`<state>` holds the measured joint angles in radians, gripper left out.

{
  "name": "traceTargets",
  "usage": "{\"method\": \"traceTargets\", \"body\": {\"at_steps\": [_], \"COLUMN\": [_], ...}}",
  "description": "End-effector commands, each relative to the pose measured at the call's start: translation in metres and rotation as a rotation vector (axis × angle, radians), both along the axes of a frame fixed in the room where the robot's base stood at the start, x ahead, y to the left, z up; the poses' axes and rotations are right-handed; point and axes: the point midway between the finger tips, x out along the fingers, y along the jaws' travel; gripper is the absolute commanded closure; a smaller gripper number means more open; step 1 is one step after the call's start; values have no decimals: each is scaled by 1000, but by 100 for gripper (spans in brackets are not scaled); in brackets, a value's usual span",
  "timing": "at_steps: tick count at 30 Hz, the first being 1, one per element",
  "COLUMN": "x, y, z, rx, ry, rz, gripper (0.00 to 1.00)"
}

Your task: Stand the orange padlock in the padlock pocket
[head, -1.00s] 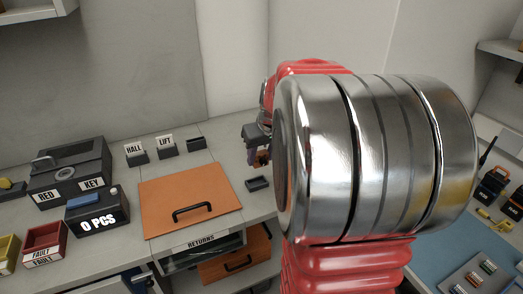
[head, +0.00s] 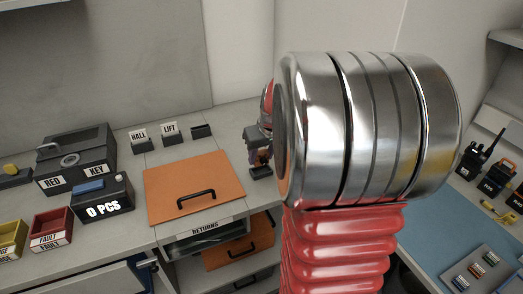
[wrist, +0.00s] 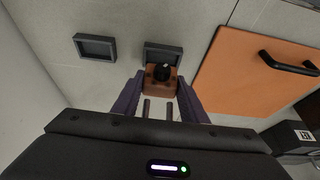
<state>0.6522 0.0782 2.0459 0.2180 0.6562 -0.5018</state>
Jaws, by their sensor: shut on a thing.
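The orange padlock (wrist: 160,86) is between the fingers of my gripper (wrist: 161,96), with a dark round part at its far end in the wrist view. My gripper is shut on it. In the head view the padlock (head: 262,157) hangs below the gripper (head: 259,143), partly hidden by my arm. A small dark pocket (wrist: 163,49) lies just beyond the padlock in the wrist view; in the head view the pocket (head: 261,172) is right under it. I cannot tell whether they touch. A second dark pocket (wrist: 95,47) stands apart to the left in the wrist view.
An orange panel (head: 192,184) with a black handle lies beside the pocket. HALL (head: 139,136) and LIFT (head: 170,130) signs stand behind it. The RED KEY box (head: 75,158) and the 0 PCS box (head: 103,201) are at left. The wall rises behind the counter.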

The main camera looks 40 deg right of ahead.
Motion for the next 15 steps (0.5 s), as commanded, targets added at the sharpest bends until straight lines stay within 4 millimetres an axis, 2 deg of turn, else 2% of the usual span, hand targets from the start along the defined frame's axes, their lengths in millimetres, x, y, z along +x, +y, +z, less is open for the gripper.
{"method": "traceTargets", "body": {"at_steps": [6, 15], "x": [0, -1], "y": [0, -1], "z": [-11, -13], "rx": [1, 0], "ry": [1, -1], "rz": [-1, -2], "gripper": [94, 94]}}
